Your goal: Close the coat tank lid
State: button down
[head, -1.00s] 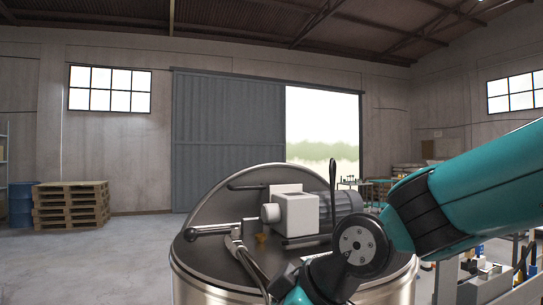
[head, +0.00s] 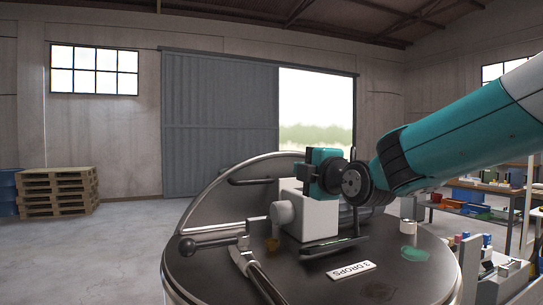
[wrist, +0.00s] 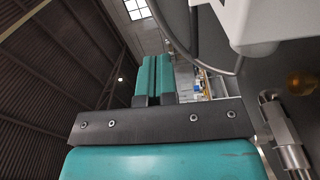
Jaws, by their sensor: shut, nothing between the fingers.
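The coat tank (head: 425,260) is a round steel tank with a dark flat top, low in the head view. A lid section (head: 215,208) with a bright rim stands tilted up at its back left, with a dark bar handle (head: 252,181) on it. My gripper (wrist: 155,78) shows two teal fingers side by side, shut and empty, in the wrist view.
A ball-ended lever (head: 210,243), a bent pipe (head: 262,280) and a "3 DROPS" label (head: 351,270) are on the tank top. Shelves with parts (head: 475,200) stand at the right. Pallets (head: 58,190) stand far left. The floor (head: 120,245) left of the tank is clear.

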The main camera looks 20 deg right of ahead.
aim_at(274, 154)
jog(key=w+p, duration=0.2)
jog(key=w, duration=0.2)
jog(key=w+r+p, duration=0.1)
jog(key=w+p, duration=0.2)
jog(key=w, duration=0.2)
jog(key=w+d+r+p, duration=0.1)
jog(key=w+p, duration=0.1)
jog(key=w, duration=0.2)
jog(key=shift+w+r+p, duration=0.15)
jog(key=shift+w+p, duration=0.15)
jog(key=shift+p, duration=0.05)
jog(key=shift+w, duration=0.55)
